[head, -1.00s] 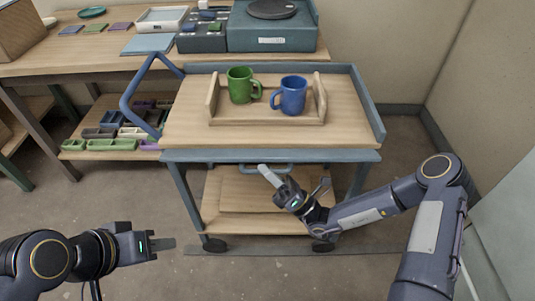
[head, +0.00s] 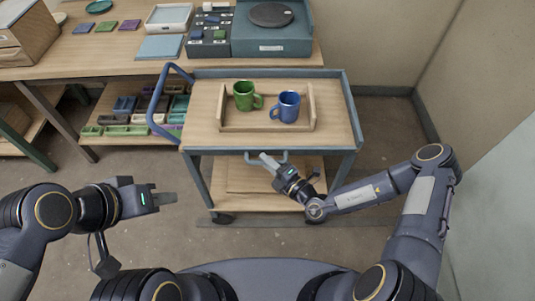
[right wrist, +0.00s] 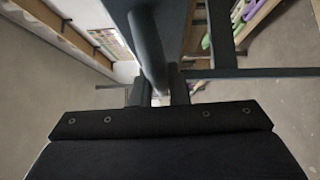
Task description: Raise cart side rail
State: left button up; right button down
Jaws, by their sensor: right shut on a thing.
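The cart (head: 200,136) has a wooden top with blue-grey edging. Its front side, facing me, shows no rail standing above the top. A blue-grey bar handle (head: 285,157) hangs just below that front edge. My right gripper (head: 268,162) is at this handle, shut on it. In the right wrist view a dark bar (right wrist: 147,45) runs down between the fingers (right wrist: 160,95). My left gripper (head: 167,199) is in free air left of the cart, with nothing seen in it; its finger gap is not clear.
A wooden tray (head: 222,109) on the cart top holds a green mug (head: 244,96) and a blue mug (head: 288,107). A blue push handle (head: 155,98) rises at the cart's left. A workbench (head: 100,56) stands behind, walls at right. Floor left of the cart is clear.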

jog(key=r+m+g+h+p, duration=0.1)
jog(key=p, duration=0.1)
jog(key=shift+w+p, duration=0.35)
jog(key=shift+p, duration=0.05)
pick_arm(q)
jog(key=shift+r+p, duration=0.7)
jog(key=shift+r, duration=2)
pick_arm(e)
jog(key=shift+w+f+m+g, duration=0.1)
jog(key=shift+w+m+g, duration=0.05)
jog(key=shift+m+g, duration=0.3)
jog(key=c, duration=1.7)
grip_release()
jog(key=shift+d, duration=0.1)
pick_arm(q)
jog(key=shift+f+b, duration=0.6)
pick_arm(e)
jog(key=v, duration=0.7)
jog(key=shift+s+d, duration=0.15)
jog(key=shift+s, duration=0.2)
